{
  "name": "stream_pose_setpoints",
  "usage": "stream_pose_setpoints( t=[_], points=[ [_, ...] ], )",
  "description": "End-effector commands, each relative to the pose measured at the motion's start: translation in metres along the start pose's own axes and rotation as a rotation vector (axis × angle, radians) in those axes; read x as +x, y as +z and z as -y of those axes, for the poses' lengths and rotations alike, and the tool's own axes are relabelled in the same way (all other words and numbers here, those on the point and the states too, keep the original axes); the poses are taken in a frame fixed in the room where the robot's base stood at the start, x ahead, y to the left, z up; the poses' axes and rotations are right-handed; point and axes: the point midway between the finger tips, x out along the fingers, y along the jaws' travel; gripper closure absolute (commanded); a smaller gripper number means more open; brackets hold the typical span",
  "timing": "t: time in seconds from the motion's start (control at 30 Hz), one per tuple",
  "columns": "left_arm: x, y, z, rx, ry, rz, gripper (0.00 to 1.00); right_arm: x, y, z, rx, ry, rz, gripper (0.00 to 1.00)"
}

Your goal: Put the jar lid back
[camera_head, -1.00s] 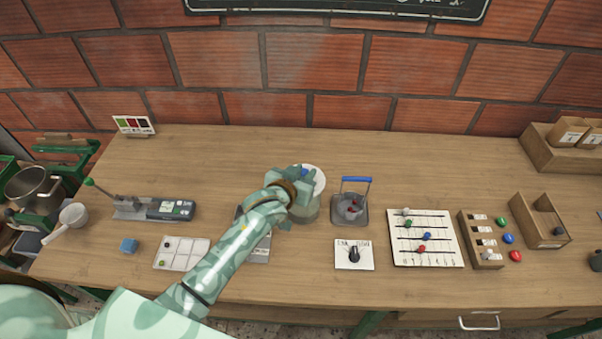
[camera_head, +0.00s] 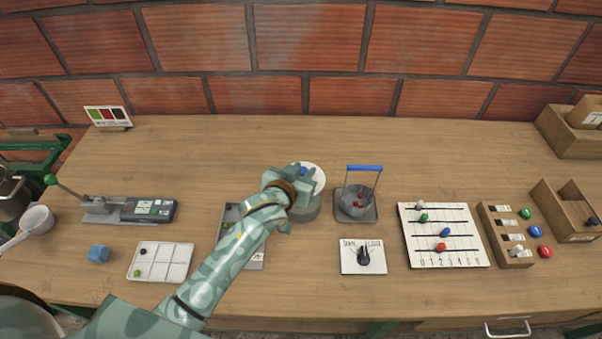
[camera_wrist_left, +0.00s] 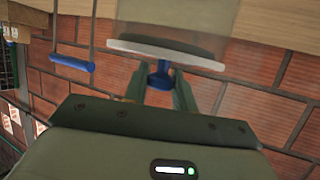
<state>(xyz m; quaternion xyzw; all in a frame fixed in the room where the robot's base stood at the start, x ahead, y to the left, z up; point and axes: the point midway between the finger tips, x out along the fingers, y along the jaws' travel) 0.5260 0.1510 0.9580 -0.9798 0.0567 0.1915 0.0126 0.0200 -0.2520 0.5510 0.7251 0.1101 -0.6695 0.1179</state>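The jar (camera_head: 307,208) is clear and stands on the table near the middle. Its lid (camera_head: 318,178) is a pale disc with a blue knob, at the jar's mouth. In the left wrist view the lid (camera_wrist_left: 130,47) is against the end of the jar (camera_wrist_left: 180,14); I cannot tell whether it is fully seated. My left gripper (camera_head: 302,174) is at the lid. In the left wrist view its fingers (camera_wrist_left: 160,78) close on both sides of the blue knob (camera_wrist_left: 158,77). The hand hides part of the lid. My right gripper is not in view.
A small pot with a blue handle (camera_head: 365,168) stands close to the jar's right. A knob card (camera_head: 363,257), slider board (camera_head: 443,236) and button box (camera_head: 507,238) lie further right. A lever device (camera_head: 130,209) is at left. The table behind the jar is clear.

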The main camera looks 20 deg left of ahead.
Motion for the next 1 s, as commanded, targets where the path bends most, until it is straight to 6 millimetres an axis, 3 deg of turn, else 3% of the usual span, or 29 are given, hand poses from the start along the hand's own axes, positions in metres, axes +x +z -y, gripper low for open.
stream_pose_setpoints(
  t=[0.03,0.07,0.43,0.8,1.0],
  points=[
    [0.0,0.005,-0.001,0.002,0.001,0.012,0.6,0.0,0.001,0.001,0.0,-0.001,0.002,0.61],
    [0.0,0.005,-0.001,0.001,0.001,0.011,0.52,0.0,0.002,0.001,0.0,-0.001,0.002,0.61],
    [-0.007,0.002,-0.001,0.0,0.001,0.006,0.52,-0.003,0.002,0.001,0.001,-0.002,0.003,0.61],
    [-0.087,0.0,-0.001,0.0,0.002,0.006,0.52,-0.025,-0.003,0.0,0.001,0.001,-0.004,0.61],
    [-0.115,0.001,0.0,0.001,0.0,0.005,0.52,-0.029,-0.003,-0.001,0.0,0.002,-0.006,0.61]
  ],
)
